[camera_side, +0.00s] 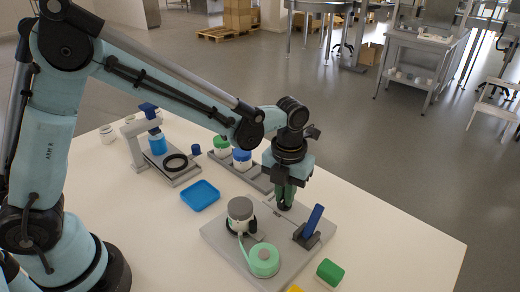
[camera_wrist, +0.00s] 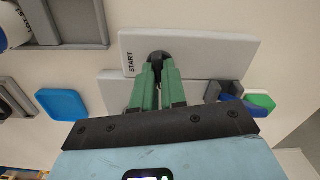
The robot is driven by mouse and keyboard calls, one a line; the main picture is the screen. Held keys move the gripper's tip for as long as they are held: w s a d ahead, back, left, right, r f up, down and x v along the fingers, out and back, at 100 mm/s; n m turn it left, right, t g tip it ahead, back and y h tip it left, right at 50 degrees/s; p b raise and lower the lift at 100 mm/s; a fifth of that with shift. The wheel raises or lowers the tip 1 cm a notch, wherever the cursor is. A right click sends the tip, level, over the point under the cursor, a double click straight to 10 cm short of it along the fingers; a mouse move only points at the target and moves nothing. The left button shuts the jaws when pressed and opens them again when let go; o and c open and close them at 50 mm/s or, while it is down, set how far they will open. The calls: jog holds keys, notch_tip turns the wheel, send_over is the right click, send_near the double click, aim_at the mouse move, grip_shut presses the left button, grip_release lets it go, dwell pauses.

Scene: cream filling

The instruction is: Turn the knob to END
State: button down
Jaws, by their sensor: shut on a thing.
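The knob (camera_wrist: 160,57) is small, round and black, on a grey plate (camera_wrist: 205,55). The word START is printed on the plate to the left of the knob in the wrist view. I cannot see an END mark. My gripper (camera_wrist: 159,72) has green fingers, shut on the knob. In the side view my gripper (camera_side: 284,199) points down at the far part of the grey base (camera_side: 222,238), and its fingers mostly hide the knob. Which way the knob is turned cannot be told.
On the grey base stand a grey-topped container (camera_side: 240,212), a mint-green round part (camera_side: 264,260) and a blue lever (camera_side: 313,221). A green block (camera_side: 330,271) lies at its right. A blue tray (camera_side: 200,195) and a rack with green- and blue-banded jars (camera_side: 242,160) are behind. The table's right side is clear.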

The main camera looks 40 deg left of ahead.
jog(key=shift+m, duration=1.2)
jog(key=c, duration=1.2)
grip_release()
jog(key=shift+r, duration=0.15)
notch_tip(320, 180, up, 12)
jog(key=shift+f, duration=0.1)
